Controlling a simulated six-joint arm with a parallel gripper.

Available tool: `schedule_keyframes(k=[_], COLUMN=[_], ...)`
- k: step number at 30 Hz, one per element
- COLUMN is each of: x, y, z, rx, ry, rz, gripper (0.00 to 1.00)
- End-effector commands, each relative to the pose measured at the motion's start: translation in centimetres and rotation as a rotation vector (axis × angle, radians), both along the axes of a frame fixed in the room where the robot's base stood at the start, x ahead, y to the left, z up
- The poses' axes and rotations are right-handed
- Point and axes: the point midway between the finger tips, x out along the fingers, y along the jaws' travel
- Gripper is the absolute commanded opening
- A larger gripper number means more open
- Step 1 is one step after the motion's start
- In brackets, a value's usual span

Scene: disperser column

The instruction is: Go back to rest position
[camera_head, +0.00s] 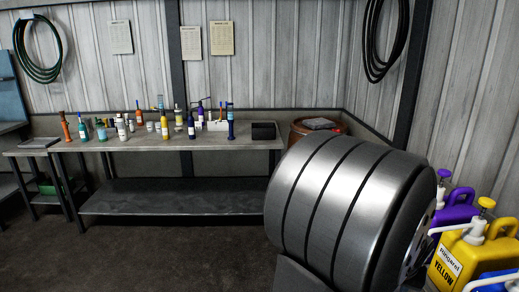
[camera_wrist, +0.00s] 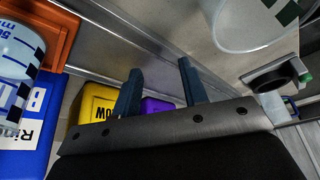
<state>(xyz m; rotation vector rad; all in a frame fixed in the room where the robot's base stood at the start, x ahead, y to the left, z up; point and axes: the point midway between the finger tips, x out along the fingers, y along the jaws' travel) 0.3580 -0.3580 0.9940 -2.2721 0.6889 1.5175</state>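My gripper (camera_wrist: 160,88) shows in the wrist view as two dark blue fingers on a grey metal bar. The fingers stand apart with nothing held between them. A purple container (camera_wrist: 157,105) and a yellow container (camera_wrist: 93,105) show behind and below the fingers, past a metal rail. My gripper is not visible in the head view.
In the wrist view, a clear marked vessel (camera_wrist: 252,25) is at upper right and a blue labelled container (camera_wrist: 40,125) at left. In the head view, a bench (camera_head: 95,146) holds several bottles; yellow (camera_head: 470,258) and purple (camera_head: 455,211) jugs stand at right.

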Motion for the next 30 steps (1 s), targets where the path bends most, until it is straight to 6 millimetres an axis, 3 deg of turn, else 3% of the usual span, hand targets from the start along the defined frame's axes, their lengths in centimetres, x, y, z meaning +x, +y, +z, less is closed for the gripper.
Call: schedule_keyframes(k=[30], x=[20.5], y=[0.0], z=[-0.1], rx=[0.000], ry=[0.000], rz=[0.003], gripper=[0.40])
